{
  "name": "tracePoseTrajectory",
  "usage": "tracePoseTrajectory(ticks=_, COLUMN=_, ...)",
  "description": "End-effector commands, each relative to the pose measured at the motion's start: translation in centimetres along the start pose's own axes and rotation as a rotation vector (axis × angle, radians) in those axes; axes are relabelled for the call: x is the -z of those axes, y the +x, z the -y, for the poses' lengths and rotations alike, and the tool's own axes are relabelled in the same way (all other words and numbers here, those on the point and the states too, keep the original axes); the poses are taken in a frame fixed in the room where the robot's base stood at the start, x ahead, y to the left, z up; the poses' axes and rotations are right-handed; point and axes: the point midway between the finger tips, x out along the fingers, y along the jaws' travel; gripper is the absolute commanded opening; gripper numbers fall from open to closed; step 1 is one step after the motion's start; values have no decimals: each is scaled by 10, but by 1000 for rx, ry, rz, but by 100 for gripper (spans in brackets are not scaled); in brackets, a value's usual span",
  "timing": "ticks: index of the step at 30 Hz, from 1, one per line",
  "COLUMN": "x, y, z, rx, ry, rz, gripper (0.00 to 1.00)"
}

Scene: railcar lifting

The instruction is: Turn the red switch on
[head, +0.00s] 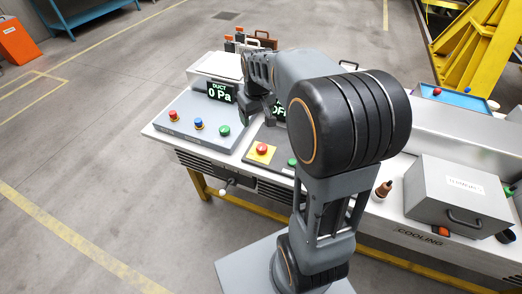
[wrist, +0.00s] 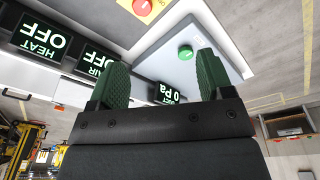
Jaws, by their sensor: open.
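In the head view a red switch (head: 173,115) stands on the grey-blue panel (head: 186,137) at the left end of the bench, beside a blue switch (head: 198,124) and a green switch (head: 223,131). Another red button (head: 262,149) sits on a yellow plate on the dark panel to the right. My gripper (head: 257,106) is above the bench near the displays, right of and behind the red switch, apart from it. The wrist view shows my open, empty gripper (wrist: 160,78). The green switch (wrist: 185,52) shows between its fingers, and the red button (wrist: 142,6) at the top edge.
The duct display (head: 219,91) reads 0 Pa. In the wrist view the heat display (wrist: 41,40) and air display (wrist: 95,60) read OFF. A grey box (head: 458,195) stands at the bench's right. My arm hides the bench's middle.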

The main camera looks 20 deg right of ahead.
Motion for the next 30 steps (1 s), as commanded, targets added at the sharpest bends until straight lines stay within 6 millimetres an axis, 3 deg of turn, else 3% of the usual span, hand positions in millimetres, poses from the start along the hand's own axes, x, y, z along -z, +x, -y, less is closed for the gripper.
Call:
tracePoseTrajectory(ticks=1, x=9, y=24, z=-11, rx=6, ry=-1, rz=30, gripper=74)
tracePoseTrajectory(ticks=6, x=31, y=72, z=-35, rx=22, ry=-27, rz=93, gripper=74)
tracePoseTrajectory(ticks=15, x=42, y=114, z=-48, rx=38, ry=-51, rz=135, gripper=74)
tracePoseTrajectory(ticks=30, x=30, y=202, z=-44, rx=39, ry=-53, rz=137, gripper=74)
